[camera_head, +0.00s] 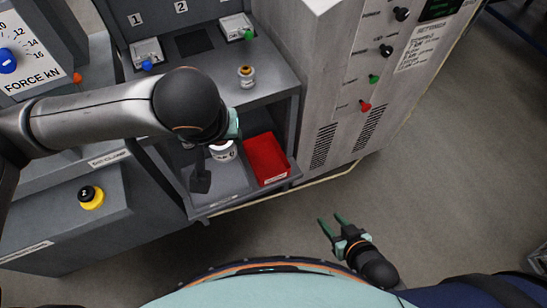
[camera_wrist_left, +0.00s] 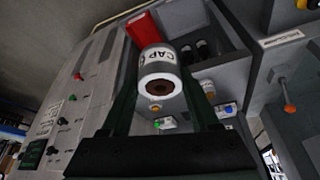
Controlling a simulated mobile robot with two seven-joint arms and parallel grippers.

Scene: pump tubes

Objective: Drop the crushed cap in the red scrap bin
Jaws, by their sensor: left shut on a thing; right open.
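My left gripper (camera_head: 233,125) reaches in from the left over the lower shelf, and its fingers (camera_wrist_left: 158,80) are shut on a white cylinder lettered "CAP" (camera_wrist_left: 156,65) with a brown centre in its near end. This cap also shows in the head view (camera_head: 224,152), partly hidden by the gripper. The red scrap bin (camera_head: 266,158) is just right of the cap in the head view. It also shows behind the cap in the left wrist view (camera_wrist_left: 143,27). My right gripper (camera_head: 336,224) is open and empty over the floor. I cannot tell how crushed the cap is.
A small labelled jar (camera_head: 246,76) stands on the upper surface beneath slots 1 and 2. A dark object (camera_head: 201,181) shows at the lower shelf's left. A yellow and black knob (camera_head: 91,197) is on the left bench.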

